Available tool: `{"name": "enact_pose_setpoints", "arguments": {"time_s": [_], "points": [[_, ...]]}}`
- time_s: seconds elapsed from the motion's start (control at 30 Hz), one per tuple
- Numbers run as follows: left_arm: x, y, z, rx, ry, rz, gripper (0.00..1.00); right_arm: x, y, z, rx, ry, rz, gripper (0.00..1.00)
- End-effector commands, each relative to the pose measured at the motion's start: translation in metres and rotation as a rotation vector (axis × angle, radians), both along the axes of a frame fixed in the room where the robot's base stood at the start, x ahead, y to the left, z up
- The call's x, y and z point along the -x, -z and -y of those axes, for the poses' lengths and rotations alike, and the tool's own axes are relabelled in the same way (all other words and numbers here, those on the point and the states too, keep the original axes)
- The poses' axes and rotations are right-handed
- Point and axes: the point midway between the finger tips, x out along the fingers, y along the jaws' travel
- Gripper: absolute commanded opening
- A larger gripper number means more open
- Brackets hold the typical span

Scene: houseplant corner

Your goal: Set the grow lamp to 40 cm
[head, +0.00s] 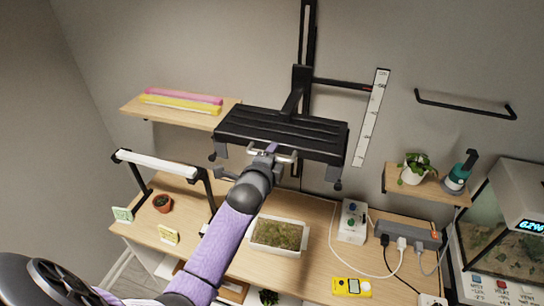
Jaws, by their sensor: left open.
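The grow lamp (240,128) is a wide black ribbed panel with brackets hanging at its ends. It hangs from a carriage (301,80) on a black vertical rail (308,30) on the wall. A thin pointer arm (335,84), reddish towards its tip, reaches right from the carriage to the upper part of a white scale (368,125). The scale's figures are too small to read. My left gripper (272,153) is open at the lamp's front lower edge, by a light bar there; I cannot tell whether it touches. My right gripper is not in view.
Below the lamp, a planted white tray (252,246) stands on the wooden bench (318,212). A white-bar lamp (155,162) stands left. A shelf (132,106) holds pink and yellow strips. Right are a socket box (352,222), a plant shelf (428,192) and a tank (490,235).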

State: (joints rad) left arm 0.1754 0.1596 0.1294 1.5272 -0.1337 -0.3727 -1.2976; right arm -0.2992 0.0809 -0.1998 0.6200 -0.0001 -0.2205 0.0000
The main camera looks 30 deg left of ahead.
Motion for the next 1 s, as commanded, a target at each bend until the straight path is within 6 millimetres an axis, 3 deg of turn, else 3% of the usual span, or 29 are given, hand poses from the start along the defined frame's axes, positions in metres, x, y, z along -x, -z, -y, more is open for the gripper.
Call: {"name": "enact_pose_setpoints", "arguments": {"time_s": [0.1,0.3,0.37,1.0], "points": [[0.0002,-0.0001,0.0,0.0,0.0,0.0,0.51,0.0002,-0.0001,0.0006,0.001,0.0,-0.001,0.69],[0.0004,-0.0002,0.0001,0.0,0.0,0.0,0.09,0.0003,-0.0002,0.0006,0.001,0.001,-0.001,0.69],[0.0004,-0.0001,0.0001,0.0,0.0,0.0,0.0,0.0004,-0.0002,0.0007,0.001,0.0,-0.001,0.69],[0.0005,0.0003,0.0002,0.001,0.0,-0.001,0.0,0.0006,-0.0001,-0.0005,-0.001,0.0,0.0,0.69]]}}
